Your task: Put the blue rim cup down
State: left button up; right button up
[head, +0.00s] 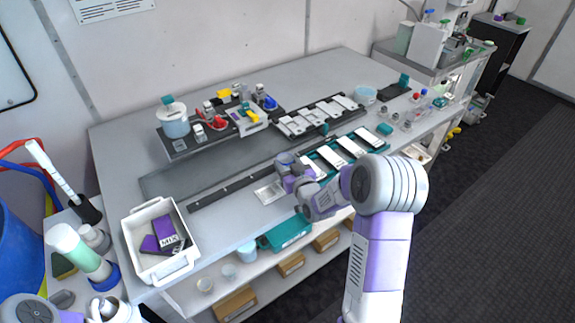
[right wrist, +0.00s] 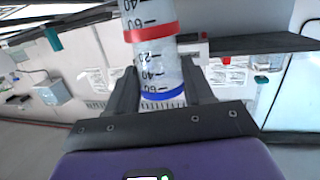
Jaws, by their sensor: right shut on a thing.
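My right gripper (head: 284,166) is over the front middle of the bench in the head view. The right wrist view shows the gripper (right wrist: 160,78) with a dark finger on each side of a clear graduated cup with a blue rim (right wrist: 162,72). It is shut on this blue rim cup. A second graduated cup with a red rim (right wrist: 148,17) shows in line just beyond it; I cannot tell whether the two touch. In the head view, the gripper hides most of the held cup.
A white bin (head: 134,232) with purple packs stands at the front left. A dark rack (head: 180,149) with a lidded jar and coloured fittings is at the back. Teal trays with white plates (head: 331,156) lie to the right. The grey bench (head: 120,170) has free room at left.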

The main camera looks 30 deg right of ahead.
jog(key=o, duration=1)
jog(key=shift+r, duration=0.1)
jog(key=shift+r+p, duration=0.5)
jog(key=shift+p, duration=0.35)
jog(key=shift+s+r+p, duration=0.15)
jog(key=shift+r+p, duration=0.1)
jog(key=shift+p, duration=0.1)
jog(key=v, duration=0.7)
jog(key=b+v, duration=0.1)
jog(key=v, duration=0.3)
jog(key=shift+s+f, duration=0.25)
jog(key=shift+s, duration=0.1)
